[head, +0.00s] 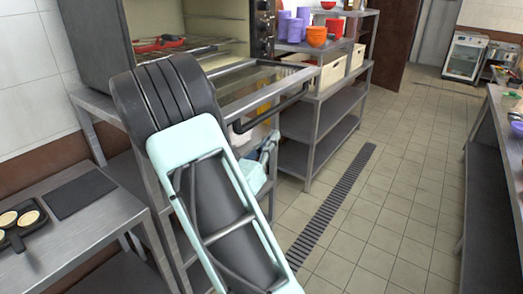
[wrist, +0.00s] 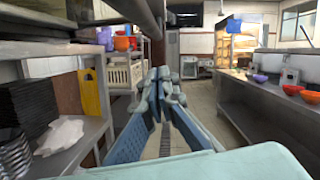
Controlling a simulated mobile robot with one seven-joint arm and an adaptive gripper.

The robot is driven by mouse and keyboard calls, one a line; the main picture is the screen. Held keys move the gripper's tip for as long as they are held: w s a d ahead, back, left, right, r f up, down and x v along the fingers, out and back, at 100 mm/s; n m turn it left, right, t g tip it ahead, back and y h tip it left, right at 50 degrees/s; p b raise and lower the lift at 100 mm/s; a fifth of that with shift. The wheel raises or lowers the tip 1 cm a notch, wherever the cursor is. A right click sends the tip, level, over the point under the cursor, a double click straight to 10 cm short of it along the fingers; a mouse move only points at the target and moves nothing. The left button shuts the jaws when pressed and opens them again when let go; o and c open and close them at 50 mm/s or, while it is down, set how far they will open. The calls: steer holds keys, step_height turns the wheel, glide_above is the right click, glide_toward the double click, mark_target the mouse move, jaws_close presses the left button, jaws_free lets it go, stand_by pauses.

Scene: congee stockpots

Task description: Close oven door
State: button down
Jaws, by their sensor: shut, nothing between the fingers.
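The oven (head: 160,25) stands at the upper left in the head view. Its door (head: 262,85) is open, folded down about level, with a glass panel and a dark bar handle (head: 270,113) along its front edge. In the wrist view, a dark edge that looks like the door's underside (wrist: 125,12) crosses the top. My gripper (wrist: 166,76) is shut and empty in the wrist view, pointing forward below that edge. In the head view part of it (head: 265,160) shows below the door, apart from the handle as far as I can tell. My arm hides part of the oven and door.
A red object (head: 158,44) lies on the rack in the oven. A shelf unit (head: 325,120) with purple cups (head: 291,27) and orange bowls (head: 317,36) stands right of the door. A counter (head: 508,130) is at the far right. The tiled aisle (head: 385,190) between is clear.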

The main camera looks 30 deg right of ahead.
steer(key=shift+w+d+r+p, duration=0.1)
steer(key=shift+w+r+p, duration=0.15)
steer(key=shift+r, duration=0.75)
steer(key=shift+w+r+p, duration=0.15)
steer(key=shift+w+r, duration=0.15)
steer(key=shift+r, duration=0.7)
steer(key=shift+r, duration=0.1)
